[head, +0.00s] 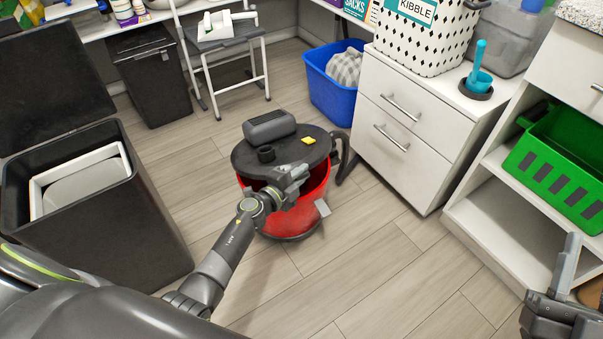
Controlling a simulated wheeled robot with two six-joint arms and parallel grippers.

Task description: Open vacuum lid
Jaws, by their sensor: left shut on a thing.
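The vacuum stands on the floor in the middle of the head view, with a red drum (306,212) and a round black lid (258,151). A dark gap shows between the lid's front left edge and the drum rim, so the lid looks raised there. On the lid are a grey handle block, a black port and a yellow part. My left gripper (297,176) is shut on the lid's front edge; its fingers hide the exact contact. A light grey latch (322,208) sticks out from the drum's front right. My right gripper (566,268) is at the lower right, away from the vacuum.
A black bin (150,225) with its lid up stands at the left. A blue bin (325,95) and a white drawer cabinet (403,165) stand behind and right. A white shelf unit (500,215) with a green crate (545,165) is at the right. The floor in front is clear.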

